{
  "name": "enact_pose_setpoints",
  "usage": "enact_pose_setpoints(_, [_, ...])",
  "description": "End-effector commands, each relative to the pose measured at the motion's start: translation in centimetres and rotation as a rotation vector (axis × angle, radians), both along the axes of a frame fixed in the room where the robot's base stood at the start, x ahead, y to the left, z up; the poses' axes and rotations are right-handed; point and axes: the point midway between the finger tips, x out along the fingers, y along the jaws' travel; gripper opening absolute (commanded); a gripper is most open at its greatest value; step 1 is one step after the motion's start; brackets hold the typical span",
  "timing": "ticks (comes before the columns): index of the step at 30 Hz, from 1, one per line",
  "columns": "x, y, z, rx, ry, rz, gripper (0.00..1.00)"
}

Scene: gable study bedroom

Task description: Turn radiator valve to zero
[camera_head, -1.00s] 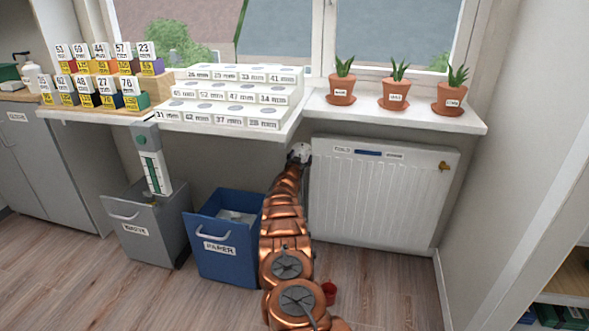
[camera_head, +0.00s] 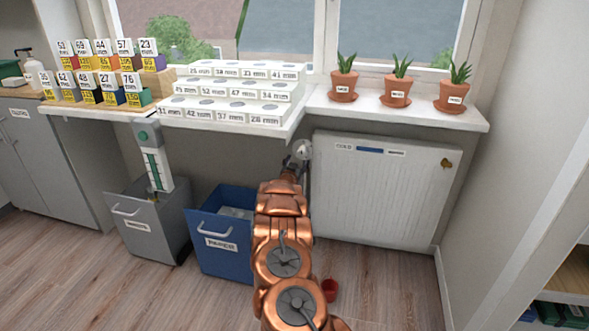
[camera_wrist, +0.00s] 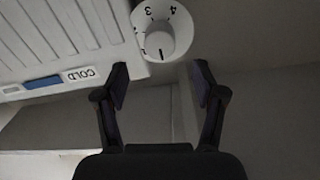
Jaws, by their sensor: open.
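The white radiator valve (camera_head: 303,150) is at the upper left corner of the white radiator (camera_head: 385,195). In the wrist view the valve knob (camera_wrist: 165,28) is at the top, dark numerals around its face, with 3 and 4 legible and a dark mark on its raised centre. My gripper (camera_wrist: 162,78) is open and empty, its two dark fingers apart, with the knob beyond the tips and roughly centred between them. In the head view my gripper (camera_head: 294,162) is small and partly hidden by my copper arm, close to the valve.
A COLD label with a blue strip (camera_wrist: 43,82) is on the radiator. The windowsill (camera_head: 400,111) with several potted plants is above. A blue paper bin (camera_head: 221,250) and a grey bin (camera_head: 150,230) stand left; a red cup (camera_head: 330,290) is on the floor.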

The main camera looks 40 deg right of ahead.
Motion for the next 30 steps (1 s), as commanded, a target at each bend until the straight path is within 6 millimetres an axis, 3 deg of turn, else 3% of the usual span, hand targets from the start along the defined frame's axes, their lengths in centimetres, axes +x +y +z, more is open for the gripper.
enact_pose_setpoints(12, [-1.8, 2.8, -0.1, 0.002, 0.002, 0.002, 0.7])
enact_pose_setpoints(30, [-2.2, 3.4, 0.0, 0.001, 0.0, 0.001, 0.7])
